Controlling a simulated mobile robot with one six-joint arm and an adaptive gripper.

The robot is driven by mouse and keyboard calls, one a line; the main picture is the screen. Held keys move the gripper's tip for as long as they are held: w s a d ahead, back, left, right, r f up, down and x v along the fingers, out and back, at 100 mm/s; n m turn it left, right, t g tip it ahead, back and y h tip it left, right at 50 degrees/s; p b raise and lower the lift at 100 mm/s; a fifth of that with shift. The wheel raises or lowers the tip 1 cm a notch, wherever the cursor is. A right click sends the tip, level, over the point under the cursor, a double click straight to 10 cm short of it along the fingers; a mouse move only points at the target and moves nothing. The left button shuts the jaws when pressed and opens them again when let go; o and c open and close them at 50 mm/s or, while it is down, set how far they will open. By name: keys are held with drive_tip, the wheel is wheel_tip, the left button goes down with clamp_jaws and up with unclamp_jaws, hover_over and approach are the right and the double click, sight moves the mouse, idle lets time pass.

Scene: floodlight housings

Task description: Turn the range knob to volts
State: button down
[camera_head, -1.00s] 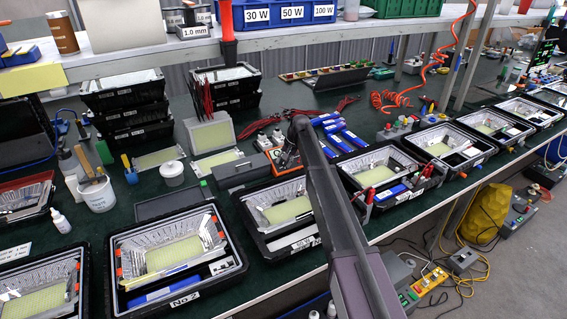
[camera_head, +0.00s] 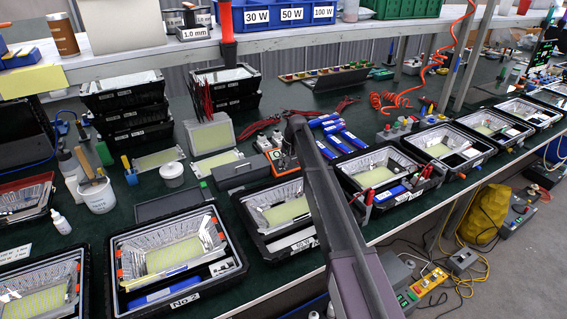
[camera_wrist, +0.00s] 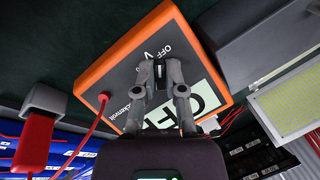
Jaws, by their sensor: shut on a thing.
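The orange-edged meter (camera_wrist: 118,72) with a dark face lies under my gripper in the wrist view, its display (camera_wrist: 203,97) reading OFF. The range knob (camera_wrist: 159,74) is a small dark piece on its face, mostly hidden between the fingers. My gripper (camera_wrist: 160,70) is shut on the knob. The printed marks OFF and V stand just beyond the fingertips; I cannot tell for certain which one the knob points to. In the head view the meter (camera_head: 285,162) shows partly beside my arm, and my fingertips are hidden.
A red lead (camera_wrist: 97,117) plugs into the meter. A grey box (camera_wrist: 258,45) stands close beside it. Floodlight housings (camera_head: 222,279) line the bench front, and blue-handled tools (camera_head: 338,135) lie right of the meter.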

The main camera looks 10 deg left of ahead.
drive_tip(key=n+h, duration=0.1)
drive_tip(key=n, duration=0.2)
drive_tip(key=n+h, duration=0.1)
drive_tip(key=n, duration=0.2)
drive_tip(key=shift+s+t, duration=0.1)
drive_tip(key=shift+t, duration=0.2)
idle(0.3)
drive_tip(key=c, duration=0.7)
unclamp_jaws()
